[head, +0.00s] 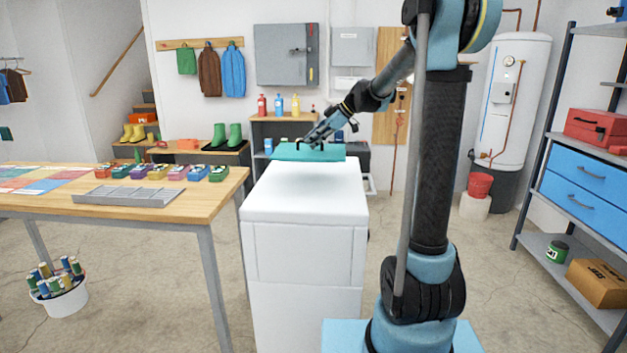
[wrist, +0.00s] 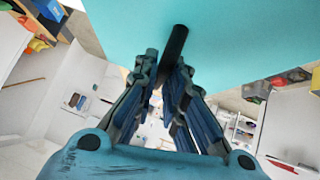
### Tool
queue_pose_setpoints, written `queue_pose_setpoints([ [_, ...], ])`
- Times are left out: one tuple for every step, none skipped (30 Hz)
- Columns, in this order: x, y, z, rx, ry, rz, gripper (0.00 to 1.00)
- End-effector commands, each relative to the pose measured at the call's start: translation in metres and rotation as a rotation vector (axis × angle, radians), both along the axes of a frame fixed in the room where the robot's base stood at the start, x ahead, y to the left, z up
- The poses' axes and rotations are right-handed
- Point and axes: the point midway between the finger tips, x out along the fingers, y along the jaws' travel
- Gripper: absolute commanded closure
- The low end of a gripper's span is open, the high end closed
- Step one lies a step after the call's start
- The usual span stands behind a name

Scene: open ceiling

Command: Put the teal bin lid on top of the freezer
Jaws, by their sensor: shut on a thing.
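The teal bin lid (head: 318,153) is at the far end of the white freezer's top (head: 300,195), roughly level. I cannot tell whether it touches the freezer or hangs just above it. In the wrist view the lid (wrist: 240,35) fills the upper part, with its dark bar handle (wrist: 173,55) at the fingers. My gripper (head: 308,142) is over the lid in the head view. In the wrist view my gripper (wrist: 165,75) is shut on the lid's handle. The lid's underside is hidden.
A wooden table (head: 225,190) with a grey tray (head: 128,195) and several colourful small boxes stands left of the freezer. A low shelf (head: 290,130) with bottles stands behind. A shelf rack (head: 560,130) is at the right. The freezer's near top is clear.

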Motion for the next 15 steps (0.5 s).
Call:
queue_pose_setpoints([
  [0.0,-0.001,-0.003,0.0,0.0,-0.001,1.0],
  [0.001,-0.001,-0.005,0.0,0.0,-0.001,1.0],
  [0.001,-0.001,-0.011,0.0,0.0,-0.001,1.0],
  [0.001,-0.001,-0.015,0.0,0.0,-0.001,1.0],
  [0.001,-0.002,-0.02,0.0,0.0,-0.001,1.0],
  [0.0,-0.002,-0.027,0.001,0.0,-0.003,1.0],
  [0.001,-0.002,-0.032,0.001,0.0,-0.003,1.0],
  [0.001,-0.002,-0.037,0.001,0.0,-0.003,1.0],
  [0.001,-0.002,-0.042,0.001,0.0,-0.003,1.0],
  [0.001,-0.002,-0.046,0.001,0.0,-0.003,1.0],
  [0.0,-0.002,-0.05,0.001,0.0,-0.003,1.0],
  [0.001,-0.002,-0.053,0.001,0.0,-0.003,1.0],
  [0.001,-0.002,-0.055,0.001,0.0,-0.003,1.0],
  [0.0,-0.002,-0.056,0.001,0.0,-0.003,1.0],
  [0.0,-0.002,-0.059,0.001,0.0,-0.003,1.0],
])
